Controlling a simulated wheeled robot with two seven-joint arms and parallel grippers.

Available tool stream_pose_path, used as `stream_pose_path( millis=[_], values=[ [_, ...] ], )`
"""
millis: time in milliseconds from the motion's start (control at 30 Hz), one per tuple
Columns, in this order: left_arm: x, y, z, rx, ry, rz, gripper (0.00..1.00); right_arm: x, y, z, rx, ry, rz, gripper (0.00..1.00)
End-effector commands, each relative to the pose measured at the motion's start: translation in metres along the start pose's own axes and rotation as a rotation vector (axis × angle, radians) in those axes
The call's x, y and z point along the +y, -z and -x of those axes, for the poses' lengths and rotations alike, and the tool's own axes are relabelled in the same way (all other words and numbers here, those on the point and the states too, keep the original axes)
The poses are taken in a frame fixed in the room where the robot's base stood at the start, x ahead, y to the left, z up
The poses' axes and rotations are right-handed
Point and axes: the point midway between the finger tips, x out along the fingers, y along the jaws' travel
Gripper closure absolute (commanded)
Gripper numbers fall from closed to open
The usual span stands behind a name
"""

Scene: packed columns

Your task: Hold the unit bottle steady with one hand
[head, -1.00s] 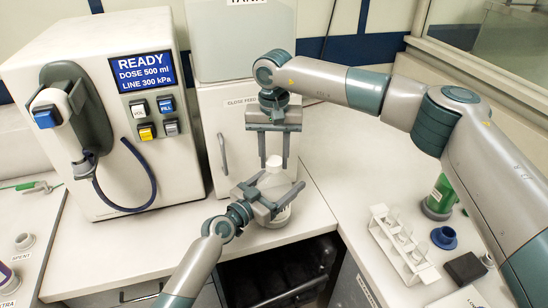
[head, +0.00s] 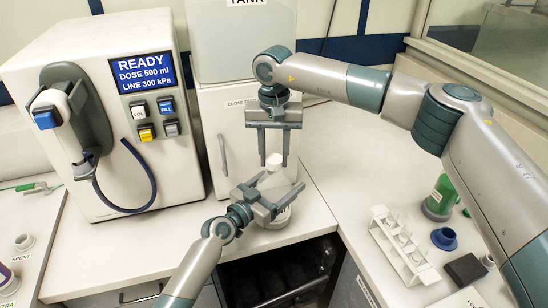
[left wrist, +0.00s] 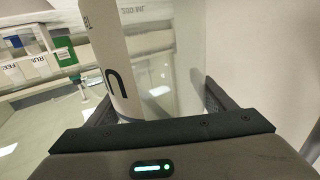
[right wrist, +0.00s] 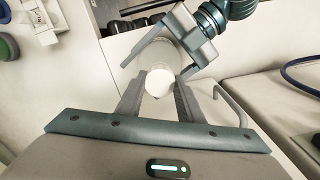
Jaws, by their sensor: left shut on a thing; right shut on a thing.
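The unit bottle (head: 283,217) stands upright on the white counter in front of the cabinet, clear with a white label. My left gripper (head: 272,196) is shut around its body from the front left. In the left wrist view the label and clear wall of the bottle (left wrist: 119,75) fill the space between the fingers. My right gripper (head: 274,164) points down from above, shut on the white cap (head: 273,160) at the bottle's top. The round cap (right wrist: 159,83) shows between its fingertips in the right wrist view. Whether the cap touches the neck is unclear.
The dosing machine (head: 100,60) reads READY, DOSE 500 ml, LINE 300 kPa. A white tube rack (head: 402,245), blue cup (head: 444,238), green bottle (head: 440,195) and dark block (head: 465,268) stand on the right counter. The counter edge lies just in front of the bottle.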

Motion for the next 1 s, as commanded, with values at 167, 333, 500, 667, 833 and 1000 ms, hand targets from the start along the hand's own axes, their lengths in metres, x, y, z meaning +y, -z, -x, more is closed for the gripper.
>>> stream_pose_path(
  millis=[167, 333, 500, 667, 833, 1000],
  values=[
    [0.001, -0.001, 0.0, -0.002, -0.001, 0.001, 0.86, 0.0, 0.0, 0.005, 0.0, 0.0, 0.0, 0.93],
    [0.001, -0.001, 0.0, -0.002, -0.001, 0.002, 0.86, 0.0, 0.0, 0.01, 0.0, -0.001, 0.0, 0.93],
    [0.001, -0.001, 0.0, -0.002, -0.001, 0.002, 0.86, 0.0, 0.0, 0.012, -0.001, -0.001, 0.0, 0.93],
    [0.0, -0.001, 0.0, -0.002, -0.001, 0.002, 0.86, 0.0, 0.0, 0.012, -0.001, -0.001, 0.0, 0.93],
    [0.0, -0.001, 0.0, -0.002, -0.001, 0.001, 0.86, 0.0, 0.0, 0.013, 0.0, -0.001, 0.0, 0.93],
    [0.0, -0.001, 0.0, -0.002, -0.001, 0.001, 0.86, 0.0, 0.0, 0.023, 0.001, 0.0, 0.0, 0.93]
  ],
)
